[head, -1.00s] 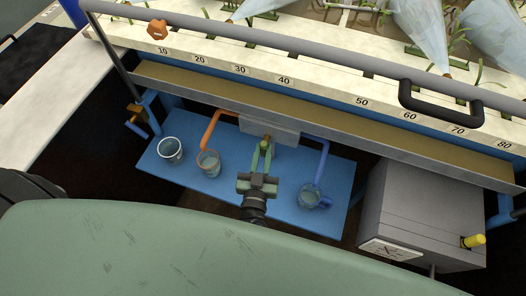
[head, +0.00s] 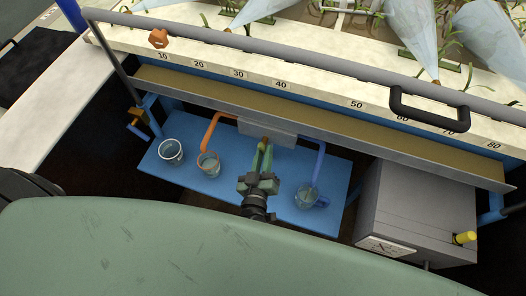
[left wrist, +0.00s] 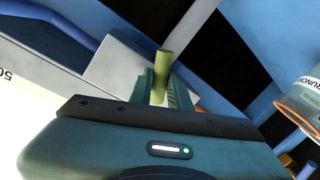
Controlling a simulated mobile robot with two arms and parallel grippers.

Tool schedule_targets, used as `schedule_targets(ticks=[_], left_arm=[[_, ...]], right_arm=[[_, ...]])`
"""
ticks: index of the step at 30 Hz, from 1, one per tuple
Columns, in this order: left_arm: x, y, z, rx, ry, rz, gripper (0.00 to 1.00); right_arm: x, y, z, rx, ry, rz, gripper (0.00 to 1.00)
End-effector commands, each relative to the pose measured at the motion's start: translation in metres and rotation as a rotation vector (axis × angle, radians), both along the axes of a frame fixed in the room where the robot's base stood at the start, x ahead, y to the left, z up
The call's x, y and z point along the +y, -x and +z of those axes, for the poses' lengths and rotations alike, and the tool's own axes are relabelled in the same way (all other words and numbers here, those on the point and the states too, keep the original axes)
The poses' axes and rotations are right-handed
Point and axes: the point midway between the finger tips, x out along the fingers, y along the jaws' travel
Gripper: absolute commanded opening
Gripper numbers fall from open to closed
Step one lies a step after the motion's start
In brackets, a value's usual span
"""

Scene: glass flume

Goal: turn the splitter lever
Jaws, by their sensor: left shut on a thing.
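The splitter is a grey box (head: 270,129) under the flume's front ledge, with an orange pipe (head: 209,128) on its left and a blue pipe (head: 319,163) on its right. The olive-yellow splitter lever (left wrist: 161,66) stands up between my left gripper's fingers (left wrist: 160,88) in the left wrist view. The rest of the lever is hidden by the fingers. My right gripper is not in view.
A white-rimmed cup (head: 170,152) and a clear cup (head: 208,163) stand on the blue shelf (head: 185,178). A clear jug (head: 307,196) stands under the blue pipe. A grey box (head: 415,213) with a yellow knob is at right. The ledge (head: 330,128) overhangs the shelf.

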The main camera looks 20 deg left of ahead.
Motion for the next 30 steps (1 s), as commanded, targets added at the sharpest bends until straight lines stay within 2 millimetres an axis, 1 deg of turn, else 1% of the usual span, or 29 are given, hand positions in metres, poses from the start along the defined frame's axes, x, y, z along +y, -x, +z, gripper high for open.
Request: schedule_targets(ticks=[1, 9, 23, 24, 26, 27, 30], left_arm=[[0.0003, -0.0002, 0.0024, -0.001, 0.024, 0.002, 0.0], [-0.0008, -0.0003, 0.0026, 0.001, 0.112, 0.002, 0.0], [-0.0009, -0.0005, 0.0026, 0.001, 0.13, 0.002, 0.0], [-0.0009, -0.0005, 0.0026, 0.001, 0.13, 0.002, 0.21], [-0.0009, -0.0005, 0.0026, 0.001, 0.13, 0.002, 0.38], [-0.0009, -0.0005, 0.0026, 0.001, 0.129, 0.002, 0.4], [-0.0011, -0.0004, 0.0023, 0.002, 0.128, 0.002, 0.4]], right_arm=[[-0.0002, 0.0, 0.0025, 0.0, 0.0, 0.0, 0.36], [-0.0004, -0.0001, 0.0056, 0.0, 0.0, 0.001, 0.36], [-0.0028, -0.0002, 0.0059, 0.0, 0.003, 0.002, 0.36], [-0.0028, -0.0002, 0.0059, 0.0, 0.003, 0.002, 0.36], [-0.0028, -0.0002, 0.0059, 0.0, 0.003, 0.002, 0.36], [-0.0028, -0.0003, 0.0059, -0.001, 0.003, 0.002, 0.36], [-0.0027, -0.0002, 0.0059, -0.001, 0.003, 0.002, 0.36]])
